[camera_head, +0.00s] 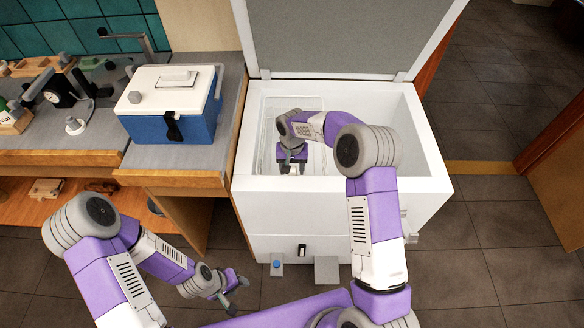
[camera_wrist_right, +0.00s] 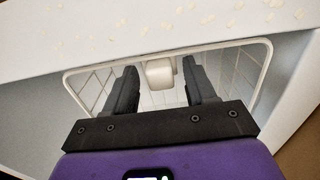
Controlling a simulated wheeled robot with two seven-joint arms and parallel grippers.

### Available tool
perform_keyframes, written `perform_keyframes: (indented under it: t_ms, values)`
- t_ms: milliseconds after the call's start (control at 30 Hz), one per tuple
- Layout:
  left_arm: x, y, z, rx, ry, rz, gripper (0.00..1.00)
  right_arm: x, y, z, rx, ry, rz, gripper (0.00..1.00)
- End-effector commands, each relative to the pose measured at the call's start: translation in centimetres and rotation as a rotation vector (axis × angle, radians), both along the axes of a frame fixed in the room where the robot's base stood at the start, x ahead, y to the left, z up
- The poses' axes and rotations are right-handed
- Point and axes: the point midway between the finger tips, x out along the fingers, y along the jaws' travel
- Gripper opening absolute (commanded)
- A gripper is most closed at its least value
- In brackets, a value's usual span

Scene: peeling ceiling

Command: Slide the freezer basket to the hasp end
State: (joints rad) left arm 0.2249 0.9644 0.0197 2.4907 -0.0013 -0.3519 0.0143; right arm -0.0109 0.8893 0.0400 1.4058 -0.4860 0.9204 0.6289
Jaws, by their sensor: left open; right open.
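The white chest freezer (camera_head: 325,190) stands open, with its lid raised at the back. The freezer basket (camera_head: 267,130), a pale wire basket, sits inside at the left end of the freezer. Its white rim and mesh fill much of the right wrist view (camera_wrist_right: 235,45). My right gripper (camera_head: 291,166) reaches down into the freezer over the basket. Its fingers (camera_wrist_right: 160,85) are open, with a rounded cream piece (camera_wrist_right: 158,73) showing between them; contact cannot be told. My left gripper (camera_head: 235,291) is open and empty, low in front of the freezer. A small grey fitting (camera_head: 407,225) is on the freezer's front right.
The freezer's right half (camera_head: 407,120) looks empty. A blue cooler with a white lid (camera_head: 172,100) stands on the workbench (camera_head: 185,155) to the left. A brown door (camera_head: 560,170) is at the far right, with open floor between.

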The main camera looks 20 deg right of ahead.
Motion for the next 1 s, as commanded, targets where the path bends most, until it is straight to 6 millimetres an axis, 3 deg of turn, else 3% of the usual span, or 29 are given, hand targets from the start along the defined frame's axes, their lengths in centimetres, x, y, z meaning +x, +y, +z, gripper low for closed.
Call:
perform_keyframes:
  t_ms: [133, 500, 833, 1000]
  values:
    - [0.0, 0.0, 0.0, 0.000, 0.000, 0.000, 0.43, 0.0, 0.0, 0.0, 0.000, 0.000, 0.000, 0.55]
    - [0.0, 0.0, 0.0, 0.000, 0.000, 0.000, 0.43, 0.0, 0.0, 0.0, 0.000, 0.000, 0.000, 0.00]
    - [0.0, 0.0, 0.1, 0.000, 0.000, 0.000, 0.43, -0.1, -0.4, 0.0, -0.001, 0.001, 0.000, 0.00]
    - [0.0, 0.0, 0.3, 0.000, 0.000, 0.000, 0.43, -0.7, -2.5, 0.0, -0.002, 0.002, -0.002, 0.00]
